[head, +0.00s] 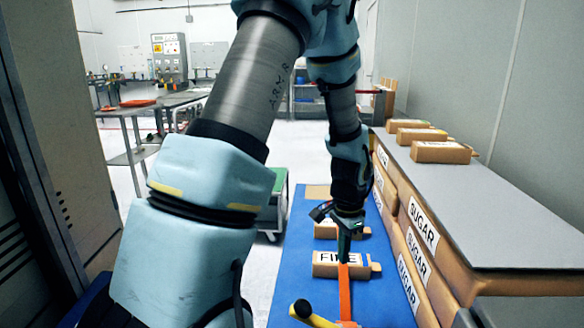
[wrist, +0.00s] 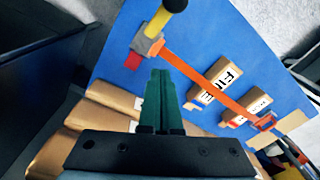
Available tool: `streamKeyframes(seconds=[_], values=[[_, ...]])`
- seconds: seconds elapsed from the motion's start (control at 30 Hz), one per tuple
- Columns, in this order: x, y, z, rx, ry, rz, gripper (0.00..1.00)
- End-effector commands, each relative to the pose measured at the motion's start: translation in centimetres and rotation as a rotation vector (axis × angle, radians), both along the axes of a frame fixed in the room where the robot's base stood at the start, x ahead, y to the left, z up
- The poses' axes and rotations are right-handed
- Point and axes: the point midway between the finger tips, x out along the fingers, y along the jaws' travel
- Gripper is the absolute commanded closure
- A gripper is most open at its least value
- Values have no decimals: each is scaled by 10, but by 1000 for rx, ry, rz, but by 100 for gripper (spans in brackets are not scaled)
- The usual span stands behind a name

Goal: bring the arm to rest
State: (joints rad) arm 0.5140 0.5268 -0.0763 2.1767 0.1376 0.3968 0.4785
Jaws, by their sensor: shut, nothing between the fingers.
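My arm reaches forward over the blue surface (head: 284,300) in the head view. My gripper (head: 343,257) points down near a brown box labelled FINE (head: 324,270); whether it touches anything there I cannot tell. In the wrist view my gripper (wrist: 160,75) shows two green fingers together, with nothing between them. An orange strip (head: 345,298) with a yellow and black handle (head: 316,318) lies close by. In the wrist view the orange strip (wrist: 195,76) runs past the FINE box (wrist: 214,82), and the handle (wrist: 159,20) is at the top.
Stacked SUGAR boxes (head: 424,226) and a grey-topped surface (head: 475,190) stand close on the right, with small brown boxes (head: 440,152) on top. A grey cabinet (head: 55,120) is at left. A green-topped cart (head: 277,190) is behind my arm.

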Motion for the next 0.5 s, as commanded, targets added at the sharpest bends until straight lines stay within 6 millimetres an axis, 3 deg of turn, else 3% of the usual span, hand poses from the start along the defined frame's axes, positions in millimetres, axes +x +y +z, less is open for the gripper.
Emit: streamKeyframes(seconds=[0.03,0.2,0.33,0.5], values=[[2,25,32,-8,-12,106,100],[-9,103,102,-38,-37,481,100],[-30,152,142,-64,-52,750,100],[-55,189,170,-93,-63,990,100]])
